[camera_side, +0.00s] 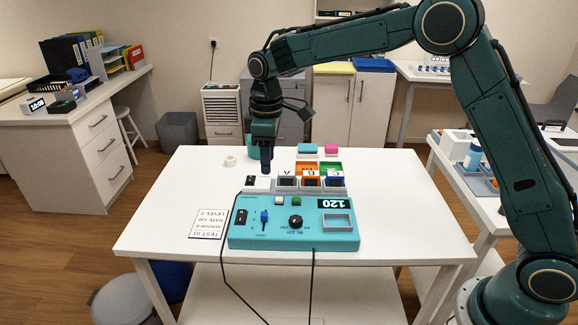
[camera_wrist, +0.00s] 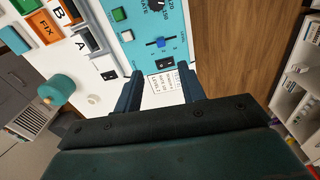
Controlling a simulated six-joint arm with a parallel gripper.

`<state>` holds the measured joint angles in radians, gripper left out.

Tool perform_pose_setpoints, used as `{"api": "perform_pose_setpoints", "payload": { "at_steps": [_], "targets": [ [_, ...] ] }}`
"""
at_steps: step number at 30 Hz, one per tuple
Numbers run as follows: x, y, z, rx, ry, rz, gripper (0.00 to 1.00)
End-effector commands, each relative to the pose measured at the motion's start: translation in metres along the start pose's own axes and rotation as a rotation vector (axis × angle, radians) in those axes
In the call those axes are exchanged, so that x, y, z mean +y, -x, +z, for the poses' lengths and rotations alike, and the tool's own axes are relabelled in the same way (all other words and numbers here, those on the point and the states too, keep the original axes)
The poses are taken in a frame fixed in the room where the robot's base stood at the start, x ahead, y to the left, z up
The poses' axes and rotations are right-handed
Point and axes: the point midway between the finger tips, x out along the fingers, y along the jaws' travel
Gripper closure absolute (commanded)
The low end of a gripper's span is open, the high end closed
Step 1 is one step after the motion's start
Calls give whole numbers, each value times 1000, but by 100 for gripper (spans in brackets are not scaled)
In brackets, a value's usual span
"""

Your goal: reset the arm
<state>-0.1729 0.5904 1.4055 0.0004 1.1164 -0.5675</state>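My gripper (camera_side: 266,168) points down above the white table, behind the left part of the teal control box (camera_side: 293,232). In the wrist view my gripper (camera_wrist: 161,80) has its two dark blue fingers wide apart with nothing held between them. The printed card (camera_wrist: 162,84) shows on the table beyond the gap. The box carries a black dial (camera_side: 295,222), a blue slider (camera_side: 264,216), a black rocker switch (camera_side: 241,216), a green button (camera_side: 296,201), a white button and a display (camera_side: 334,203) reading 120. The exact fingertip height is unclear.
Labelled blocks (camera_side: 311,182) stand behind the box, with orange and green trays beyond them. A teal cylinder (camera_side: 252,145) and a white roll (camera_side: 230,161) stand near my gripper. Black cables hang over the front edge. The left part of the white table (camera_side: 180,190) is clear.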

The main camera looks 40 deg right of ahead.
Motion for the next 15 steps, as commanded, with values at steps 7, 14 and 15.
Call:
{"api": "perform_pose_setpoints", "payload": {
  "at_steps": [7,14,15],
  "targets": [
    [-10,48,38,54,-96,33,60],
    [-26,86,80,108,-193,63,60],
    [-30,92,88,117,-209,68,60]
  ]
}}
